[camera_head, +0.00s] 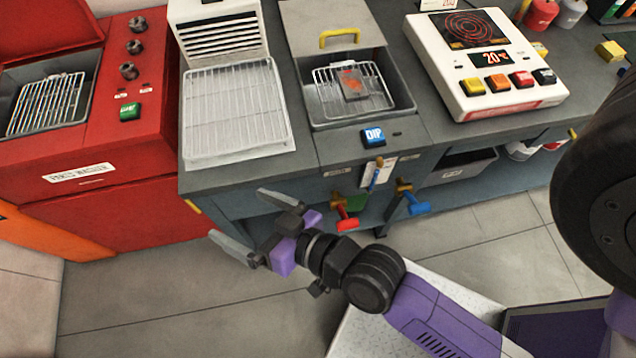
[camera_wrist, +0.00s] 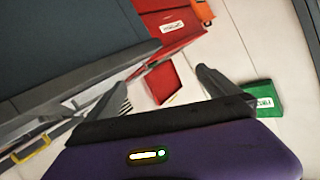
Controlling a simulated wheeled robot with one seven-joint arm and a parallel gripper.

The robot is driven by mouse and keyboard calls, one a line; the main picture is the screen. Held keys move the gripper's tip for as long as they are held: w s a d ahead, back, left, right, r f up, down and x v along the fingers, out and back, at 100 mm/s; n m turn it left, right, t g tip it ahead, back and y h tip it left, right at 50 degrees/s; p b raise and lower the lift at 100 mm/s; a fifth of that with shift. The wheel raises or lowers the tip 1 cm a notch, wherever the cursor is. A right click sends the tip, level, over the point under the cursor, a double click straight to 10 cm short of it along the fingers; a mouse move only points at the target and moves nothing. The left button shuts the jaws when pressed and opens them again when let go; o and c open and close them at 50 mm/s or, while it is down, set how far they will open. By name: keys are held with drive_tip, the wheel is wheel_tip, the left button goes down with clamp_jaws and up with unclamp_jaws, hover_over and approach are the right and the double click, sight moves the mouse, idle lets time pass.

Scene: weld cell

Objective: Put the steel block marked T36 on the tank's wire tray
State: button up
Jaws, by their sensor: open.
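The tank (camera_head: 408,112) is a grey open basin in the bench, with its lid raised and a yellow handle on it. Its wire tray (camera_head: 322,98) shows inside the tank. A small grey block (camera_head: 353,84) with a reddish top lies on that wire tray; I cannot read any mark on it. My gripper (camera_head: 246,222) is open and empty, in front of the bench and below its top, over the floor. The wrist view shows its two dark fingers apart with nothing between them (camera_wrist: 158,92). No block shows in the wrist view.
A blue DIP button (camera_head: 374,137) is on the tank's front edge. A white wire rack (camera_head: 235,115) lies left of the tank, and a hot plate (camera_head: 490,65) reading 20°C stands right. A red parts washer (camera_head: 150,90) is far left. Coloured valve handles (camera_head: 347,222) stick out below.

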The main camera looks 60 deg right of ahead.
drive_tip(key=s+d+r+n, duration=0.2)
drive_tip(key=s, duration=0.7)
drive_tip(key=s+d+r+n, duration=0.2)
drive_tip(key=s+d+r, duration=0.1)
drive_tip(key=s, duration=0.6)
